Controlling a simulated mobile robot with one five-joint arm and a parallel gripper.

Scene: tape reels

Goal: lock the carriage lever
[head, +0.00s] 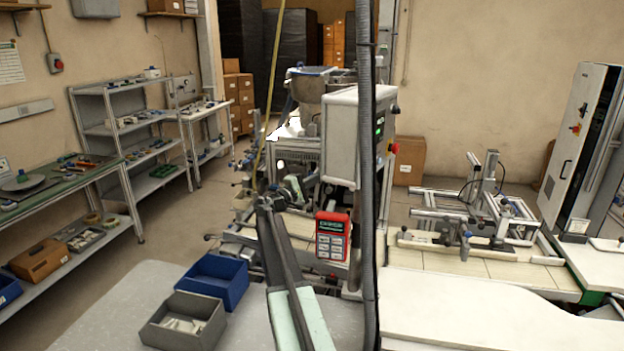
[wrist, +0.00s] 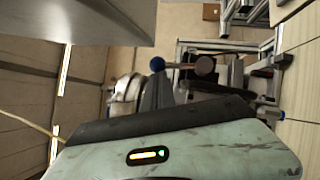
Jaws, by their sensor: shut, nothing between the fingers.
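My gripper (head: 264,203) reaches forward from the bottom middle of the head view, its dark tip in front of the machine. In the wrist view the grey fingers (wrist: 158,84) are together and empty above my pale green wrist. The fingertips overlap the bar's near side in the picture; contact cannot be told. In the head view this spot is cluttered and partly hidden by my arm.
A red keypad box (head: 332,237) hangs right of my gripper. A grey control box (head: 340,137) stands above, behind a vertical grey hose (head: 367,180). Blue (head: 213,281) and grey (head: 184,322) bins sit at the front left. Aluminium frames (head: 480,205) stand on the right bench.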

